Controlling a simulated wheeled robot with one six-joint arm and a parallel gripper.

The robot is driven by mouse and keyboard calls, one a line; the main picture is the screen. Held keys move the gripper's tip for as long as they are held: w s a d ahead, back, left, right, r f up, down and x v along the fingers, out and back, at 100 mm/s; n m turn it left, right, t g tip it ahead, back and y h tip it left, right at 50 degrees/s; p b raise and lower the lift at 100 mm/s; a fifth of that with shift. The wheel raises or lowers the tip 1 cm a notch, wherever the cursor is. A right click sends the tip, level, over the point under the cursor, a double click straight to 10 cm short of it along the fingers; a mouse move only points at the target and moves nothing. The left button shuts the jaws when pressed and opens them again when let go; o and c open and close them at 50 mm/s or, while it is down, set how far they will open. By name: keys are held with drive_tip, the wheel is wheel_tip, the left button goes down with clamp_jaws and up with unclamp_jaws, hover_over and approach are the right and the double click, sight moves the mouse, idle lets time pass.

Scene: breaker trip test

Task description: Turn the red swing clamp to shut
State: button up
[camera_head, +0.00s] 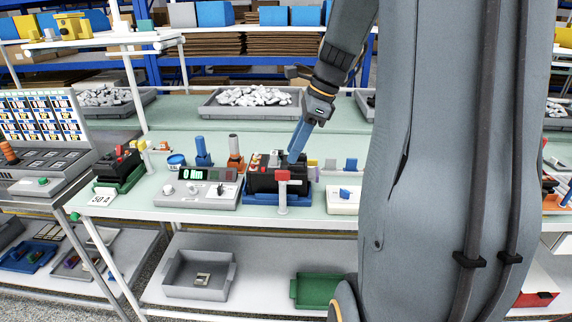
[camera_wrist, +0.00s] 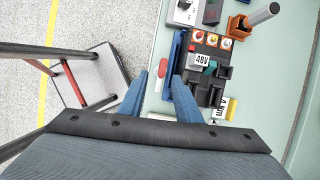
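The red swing clamp (camera_head: 283,175) is a red block on top of a pale post at the front edge of a blue fixture (camera_head: 262,197). The fixture holds a black breaker (camera_head: 270,182). In the wrist view the red clamp piece (camera_wrist: 163,67) shows just beyond and between my fingertips. My gripper (camera_head: 294,158) has blue fingers pointing down above the breaker's right part, close to the clamp. In the wrist view my gripper (camera_wrist: 158,76) is open, with a gap between its fingers and nothing held. Contact with the clamp cannot be told.
A grey meter box (camera_head: 197,193) with a green display stands left of the fixture. Behind are a blue-handled tool (camera_head: 203,152) and an orange holder (camera_head: 235,156). A white box with a blue switch (camera_head: 344,198) stands to the right. The table's front edge is near the clamp.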

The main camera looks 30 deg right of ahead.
sight(284, 171)
drive_tip(key=shift+m, duration=0.3)
drive_tip(key=p+x, duration=0.1)
drive_tip(key=x, duration=0.6)
drive_tip(key=shift+w+d+f, duration=0.1)
drive_tip(key=shift+w+f, duration=0.05)
drive_tip(key=shift+w, duration=0.1)
clamp_jaws()
